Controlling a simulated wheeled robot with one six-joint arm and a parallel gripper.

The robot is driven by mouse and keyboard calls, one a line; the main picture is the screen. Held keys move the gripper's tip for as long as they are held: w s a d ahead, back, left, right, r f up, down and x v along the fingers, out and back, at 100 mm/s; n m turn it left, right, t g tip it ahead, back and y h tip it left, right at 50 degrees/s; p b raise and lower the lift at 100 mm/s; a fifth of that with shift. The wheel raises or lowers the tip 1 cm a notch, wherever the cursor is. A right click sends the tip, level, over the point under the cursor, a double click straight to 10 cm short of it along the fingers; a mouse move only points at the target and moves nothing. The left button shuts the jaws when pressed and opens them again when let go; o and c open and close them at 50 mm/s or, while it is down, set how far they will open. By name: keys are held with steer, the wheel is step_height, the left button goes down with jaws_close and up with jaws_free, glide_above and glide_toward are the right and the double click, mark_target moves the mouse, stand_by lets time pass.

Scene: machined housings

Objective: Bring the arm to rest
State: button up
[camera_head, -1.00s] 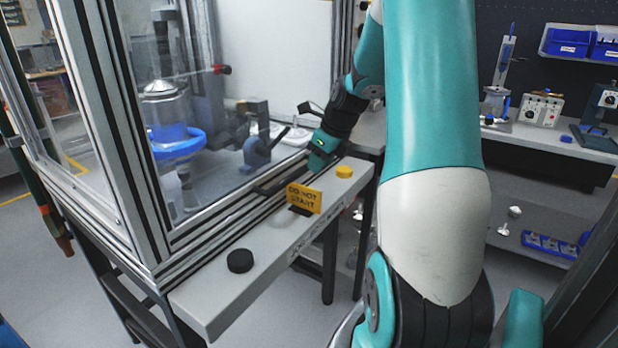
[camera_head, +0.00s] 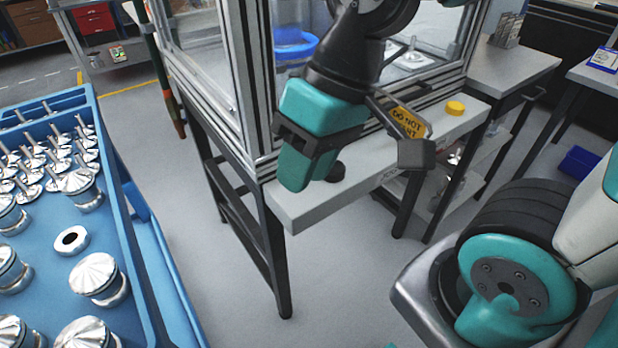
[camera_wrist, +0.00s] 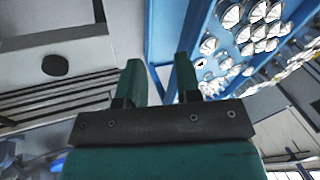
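My arm reaches in from the right in the head view. My gripper (camera_head: 298,168) hangs in the air in front of the enclosure's ledge, its teal end pointing down. In the wrist view its two fingers (camera_wrist: 158,68) stand apart with nothing between them, so it is open and empty. The fingers partly cover the ledge (camera_head: 310,207) in the head view. A dark round button (camera_head: 336,172) on that ledge is partly hidden by the gripper, and it shows whole in the wrist view (camera_wrist: 55,65).
A yellow sign (camera_head: 408,122) and a yellow button (camera_head: 455,108) stand on the ledge. A blue crate (camera_head: 140,250) with several metal parts is at the left. The glazed enclosure (camera_head: 225,60) is behind the gripper. Bare floor (camera_head: 225,285) lies between crate and ledge.

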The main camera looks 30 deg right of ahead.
steer(key=s+n, duration=0.1)
steer(key=s+a+n, duration=0.1)
steer(key=n, duration=0.1)
steer(key=shift+s+a, duration=0.1)
steer(key=shift+s, duration=0.25)
steer(key=shift+r+p, duration=0.6)
